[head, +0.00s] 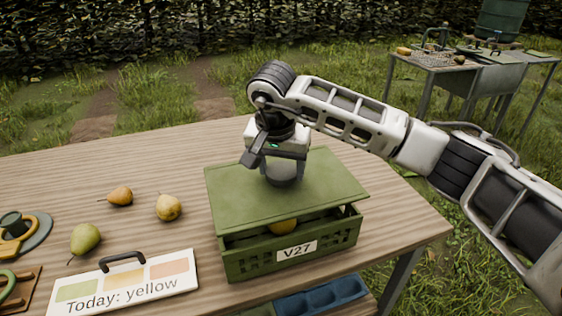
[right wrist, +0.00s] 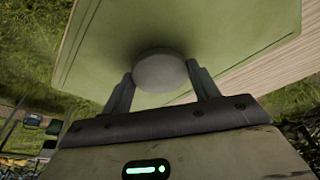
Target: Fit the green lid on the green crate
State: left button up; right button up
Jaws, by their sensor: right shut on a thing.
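The green lid (head: 320,188) is over the green crate (head: 242,264), which stands on the table and bears a white "V27" label. The lid sits tilted or raised at the front, with a dark gap between it and the crate's front wall. A yellow pear (head: 284,227) shows in that gap. My right gripper (head: 284,175) is above the lid, shut on its round grey knob. In the right wrist view the fingers (right wrist: 160,78) are on both sides of the knob (right wrist: 160,70), with the lid (right wrist: 200,30) beyond. My left gripper is not in view.
Several pears lie on the table (head: 170,235) left of the crate, one of them green (head: 85,238). A blue tray (head: 320,297) is below the table's front edge. A metal sink stand (head: 470,70) is behind right.

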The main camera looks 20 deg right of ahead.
aim_at(280, 174)
notch_tip(280, 174, down, 3)
jog(key=shift+f+b, duration=0.1)
jog(key=shift+b, duration=0.7)
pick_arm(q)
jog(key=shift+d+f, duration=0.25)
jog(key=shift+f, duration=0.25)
pick_arm(e)
jog(key=shift+f, duration=0.35)
pick_arm(q)
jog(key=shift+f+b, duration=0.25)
jog(key=shift+b, duration=0.15)
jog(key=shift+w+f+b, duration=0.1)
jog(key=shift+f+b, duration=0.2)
jog(key=shift+b, duration=0.1)
pick_arm(e)
jog(key=shift+f, duration=0.5)
jog(key=o, duration=0.8)
jog(key=shift+s, duration=0.1)
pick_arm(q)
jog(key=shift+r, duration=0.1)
